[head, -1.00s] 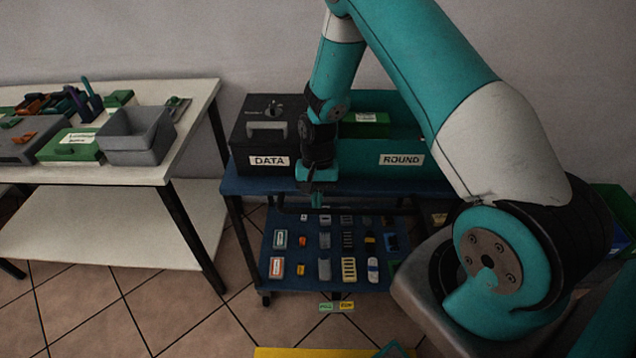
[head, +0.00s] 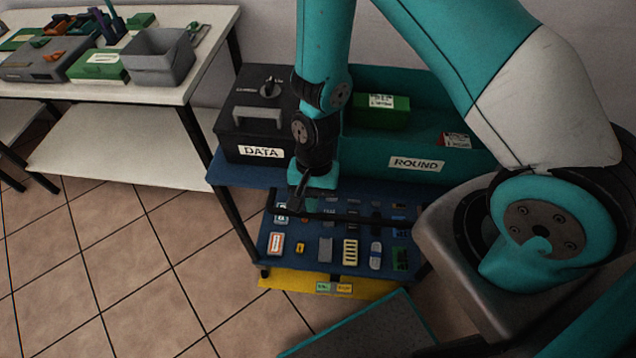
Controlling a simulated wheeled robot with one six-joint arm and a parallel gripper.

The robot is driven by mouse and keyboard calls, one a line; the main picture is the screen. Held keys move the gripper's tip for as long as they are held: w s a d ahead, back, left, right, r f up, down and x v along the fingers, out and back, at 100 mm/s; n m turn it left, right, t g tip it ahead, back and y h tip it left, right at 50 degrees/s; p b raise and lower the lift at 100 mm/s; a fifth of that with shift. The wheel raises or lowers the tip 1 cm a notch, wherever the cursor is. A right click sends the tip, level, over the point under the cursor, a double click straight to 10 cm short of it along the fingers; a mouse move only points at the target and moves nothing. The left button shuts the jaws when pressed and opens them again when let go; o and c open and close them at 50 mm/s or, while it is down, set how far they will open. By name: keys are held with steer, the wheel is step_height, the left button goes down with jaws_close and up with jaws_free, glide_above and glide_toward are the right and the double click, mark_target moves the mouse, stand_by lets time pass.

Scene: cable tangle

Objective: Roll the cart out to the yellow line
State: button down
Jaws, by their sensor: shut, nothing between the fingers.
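The cart is dark blue, with a top deck (head: 228,174) and a lower shelf (head: 309,256) of small parts in rows. A dark bar (head: 350,217) runs along its front below the deck. The yellow line (head: 385,288) is a strip on the floor. The front edge of the lower shelf meets or overhangs it; the wheels there are mostly hidden. Two small tags, green and yellow, show over the strip. My gripper (head: 298,203) points down at the cart's front, close to the bar. It is shut and empty; I cannot tell whether it touches the bar.
A black DATA case (head: 262,115) and a teal ROUND bin (head: 420,142) holding a green box (head: 382,112) stand on the cart. A white table (head: 150,92) with bins and tools is at the left. Tiled floor (head: 130,260) is clear at front left.

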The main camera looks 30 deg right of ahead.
steer(key=shift+s+a+f, duration=0.2)
steer(key=shift+s+f, duration=0.1)
steer(key=shift+s, duration=0.45)
step_height(320, 180, up, 30)
steer(key=w+a+n+t+y+p, duration=0.1)
steer(key=w+a+n+t+p, duration=0.1)
steer(key=n+p, duration=0.6)
steer(key=s+d+r+n+y, duration=0.1)
steer(key=s+r+n, duration=0.5)
steer(key=s+r, duration=0.3)
step_height(320, 180, up, 3)
steer(key=shift+s+r+t+p, duration=0.2)
steer(key=shift+t+p, duration=0.1)
steer(key=shift+t, duration=0.1)
